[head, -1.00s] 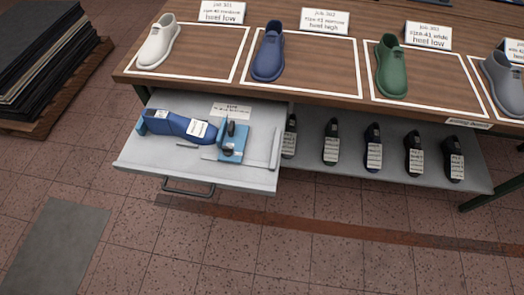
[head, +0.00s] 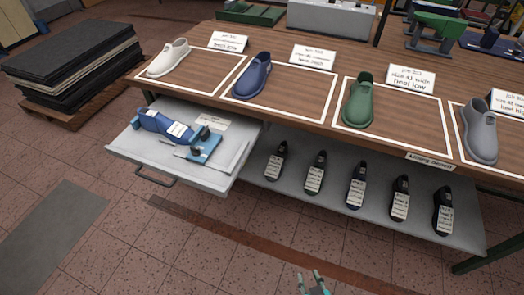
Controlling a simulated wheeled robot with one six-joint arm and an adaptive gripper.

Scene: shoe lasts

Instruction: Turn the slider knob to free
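The slider (head: 211,144) is a small blue block with dark parts, at the right end of a blue shoe last (head: 152,121) in the open drawer (head: 125,146). A dark upright piece stands on the slider, and a small dark round piece shows on its near side. I cannot tell at this size which is the knob or how it is turned. My gripper (head: 310,275) shows only by its teal fingertips at the bottom edge. They stand apart with nothing between them, well away from the drawer, to its lower right.
Above the drawer, the wooden bench (head: 300,60) bears several shoes in white outlines with cards. A grey shelf (head: 300,205) right of the drawer holds several dark labelled lasts. A stack of dark sheets (head: 75,60) stands at left. The tiled floor (head: 190,255) in front is clear.

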